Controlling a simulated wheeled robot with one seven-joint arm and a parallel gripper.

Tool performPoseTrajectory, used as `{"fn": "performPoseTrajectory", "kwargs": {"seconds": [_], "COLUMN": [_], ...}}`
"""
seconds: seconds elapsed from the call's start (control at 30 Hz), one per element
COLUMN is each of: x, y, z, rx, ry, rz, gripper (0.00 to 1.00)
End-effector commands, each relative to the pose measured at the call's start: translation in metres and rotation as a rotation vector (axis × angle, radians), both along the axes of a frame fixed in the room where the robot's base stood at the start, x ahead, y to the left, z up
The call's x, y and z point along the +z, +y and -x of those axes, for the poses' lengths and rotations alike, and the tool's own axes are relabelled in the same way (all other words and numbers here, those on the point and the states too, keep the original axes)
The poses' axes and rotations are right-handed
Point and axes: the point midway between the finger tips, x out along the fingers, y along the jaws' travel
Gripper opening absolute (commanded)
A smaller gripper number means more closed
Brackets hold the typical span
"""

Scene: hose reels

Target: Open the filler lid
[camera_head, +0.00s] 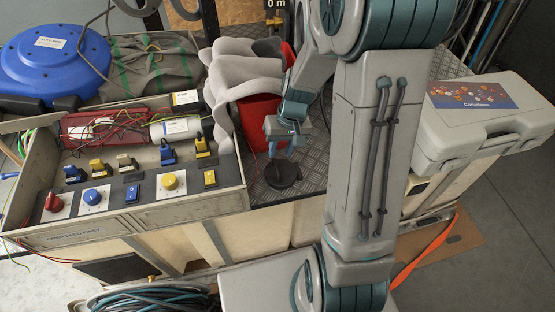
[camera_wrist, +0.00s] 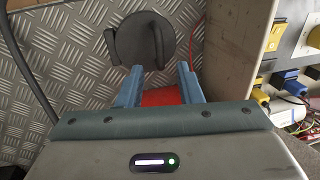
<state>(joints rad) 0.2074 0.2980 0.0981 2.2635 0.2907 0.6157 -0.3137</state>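The filler lid (camera_head: 282,174) is a dark grey round disc low on the metal tread plate, with a small raised part on it. In the wrist view the lid (camera_wrist: 136,42) lies just beyond my fingertips, with a curved raised piece at its right side and a small tab at its left. It looks closed. My gripper (camera_head: 281,134) is above and behind the lid in the head view. In the wrist view my gripper (camera_wrist: 159,69) has its two blue fingers apart with nothing held between them. I cannot tell the exact gap to the lid.
A red container (camera_head: 260,112) with grey cloth (camera_head: 238,72) stands close behind my gripper. An open control box (camera_head: 150,200) with switches and wires is to the left, its side wall near the lid. A grey case (camera_head: 480,125) is at the right. Tread plate around the lid is mostly bare.

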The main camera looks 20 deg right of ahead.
Motion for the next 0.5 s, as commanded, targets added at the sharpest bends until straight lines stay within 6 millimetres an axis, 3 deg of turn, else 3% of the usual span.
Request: {"fn": "performPoseTrajectory", "kwargs": {"seconds": [0.2, 0.5], "x": [-0.035, -0.051], "y": [0.007, 0.010], "z": [0.000, -0.001], "rx": [0.002, 0.000], "ry": [0.003, -0.001], "rz": [0.000, 0.000], "gripper": [0.33, 0.33]}}
